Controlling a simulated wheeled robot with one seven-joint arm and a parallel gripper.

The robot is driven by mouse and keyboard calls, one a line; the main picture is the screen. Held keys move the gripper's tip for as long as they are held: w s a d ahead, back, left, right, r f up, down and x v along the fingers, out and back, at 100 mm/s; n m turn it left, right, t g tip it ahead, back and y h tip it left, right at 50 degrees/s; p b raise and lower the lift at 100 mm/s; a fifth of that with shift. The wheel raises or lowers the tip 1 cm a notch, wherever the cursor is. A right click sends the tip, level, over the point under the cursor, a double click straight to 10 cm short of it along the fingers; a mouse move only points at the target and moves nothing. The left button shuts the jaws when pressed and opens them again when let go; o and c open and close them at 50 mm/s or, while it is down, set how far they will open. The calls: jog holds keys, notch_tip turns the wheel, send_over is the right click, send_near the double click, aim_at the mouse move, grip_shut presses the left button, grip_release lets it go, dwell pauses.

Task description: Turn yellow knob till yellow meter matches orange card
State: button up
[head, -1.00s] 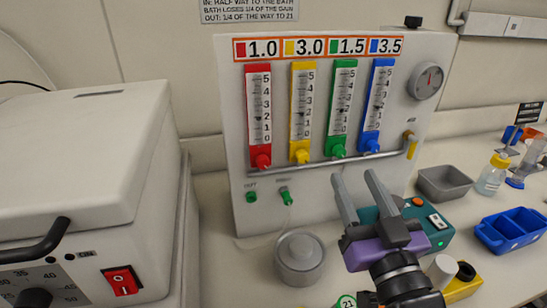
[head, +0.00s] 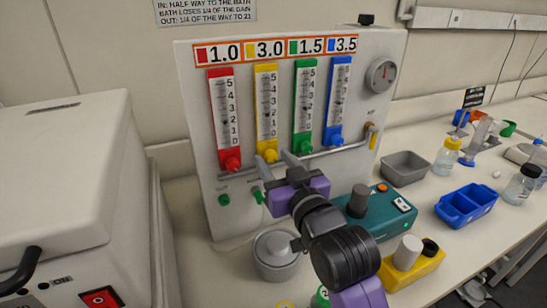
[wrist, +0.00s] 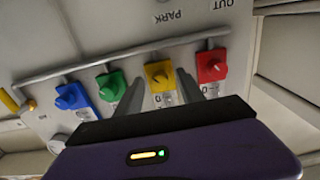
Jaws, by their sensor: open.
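The yellow knob (head: 269,156) is at the foot of the yellow meter (head: 265,100) on the white panel. The meter has a 0 to 5 scale; its small dark marker is low, but I cannot read it exactly. The orange card (head: 274,49) above shows 3.0 beside a yellow square. My gripper (head: 275,158) is open and empty in front of the knob. In the wrist view the yellow knob (wrist: 159,75) lies ahead between the fingers of my gripper (wrist: 160,79); whether they touch it I cannot tell.
The red knob (wrist: 211,65) and green knob (wrist: 111,86) flank the yellow one closely. A grey pipe (head: 310,153) runs just under the knobs. A lidded metal pot (head: 277,256) and a teal device (head: 385,213) stand below. The white machine (head: 65,180) is at left.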

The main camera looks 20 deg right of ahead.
jog(key=shift+w, duration=0.35)
grip_shut()
jog(key=shift+m, duration=0.3)
jog(key=shift+m+p, duration=0.6)
jog(key=shift+m, duration=0.6)
jog(key=m+p, duration=0.1)
jog(key=m, duration=0.3)
jog(key=shift+m, duration=0.3)
jog(key=m, duration=0.6)
jog(key=shift+p, duration=0.35)
jog(key=shift+m, duration=0.4)
